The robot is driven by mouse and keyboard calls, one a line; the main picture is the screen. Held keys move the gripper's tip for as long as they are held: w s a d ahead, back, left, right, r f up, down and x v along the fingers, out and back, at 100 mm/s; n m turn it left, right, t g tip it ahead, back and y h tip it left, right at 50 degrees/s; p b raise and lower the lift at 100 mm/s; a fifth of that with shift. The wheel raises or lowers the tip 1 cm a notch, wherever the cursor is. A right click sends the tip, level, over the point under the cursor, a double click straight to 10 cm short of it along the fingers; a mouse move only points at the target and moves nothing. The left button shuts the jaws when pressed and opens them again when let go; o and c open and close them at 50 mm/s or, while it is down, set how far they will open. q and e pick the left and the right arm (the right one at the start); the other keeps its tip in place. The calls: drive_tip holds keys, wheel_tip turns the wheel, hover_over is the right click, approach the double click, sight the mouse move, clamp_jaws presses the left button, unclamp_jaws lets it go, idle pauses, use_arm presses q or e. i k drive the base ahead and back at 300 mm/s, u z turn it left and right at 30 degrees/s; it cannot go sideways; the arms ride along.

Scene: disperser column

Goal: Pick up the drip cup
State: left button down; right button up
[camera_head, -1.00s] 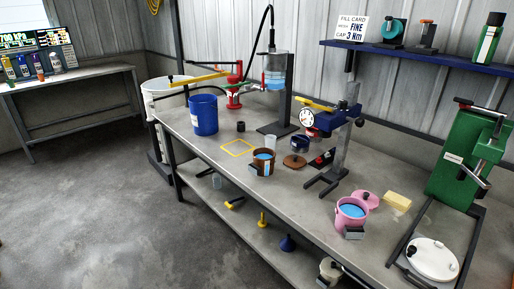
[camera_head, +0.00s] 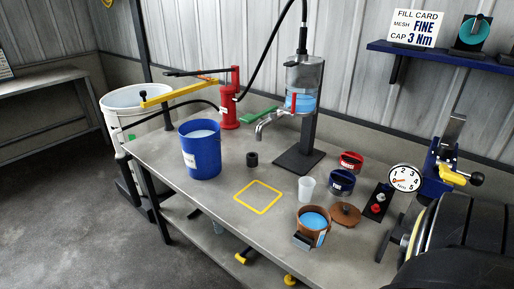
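A small pale translucent cup (camera_head: 307,188) stands upright on the bench, left of the blue-and-black lidded pot and behind the brown cup. A small black cup-like cylinder (camera_head: 252,159) stands behind the yellow square outline. I cannot tell for certain which of the two is the drip cup; the pale one looks most like a cup. Nothing touches either of them. Neither of my grippers is in view. A large dark rounded part at the lower right appears to be one of my arm links; its gripper does not show.
The bench (camera_head: 222,228) holds a blue bucket (camera_head: 201,155), a brown cup of blue liquid (camera_head: 313,228), its brown lid (camera_head: 345,214) and a dispenser column (camera_head: 309,130). A red pump (camera_head: 229,100) stands behind. The yellow outline (camera_head: 258,197) encloses bare bench.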

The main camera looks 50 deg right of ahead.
sight(307, 184)
drive_tip(key=z, duration=0.6)
drive_tip(key=i, duration=1.15)
drive_tip(key=z, duration=1.15)
